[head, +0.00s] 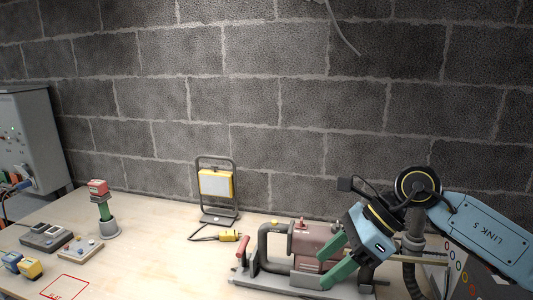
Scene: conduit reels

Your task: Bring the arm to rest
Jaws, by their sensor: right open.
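My right gripper (335,262) is in the head view at the lower right, on a blue arm that comes in from the right. Its two green fingers are spread apart with nothing seen between them. It is in front of a reddish-brown machine (308,240) on a grey base and overlaps part of it. Whether the fingers touch the machine cannot be told. My left gripper is not in view.
A work lamp (216,183) stands near the wall, with a yellow tool (230,236) before it. A grey holder (109,228) with a green-handled red item, control boxes (46,236) and a red-outlined square (65,287) are left. The table's centre is bare.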

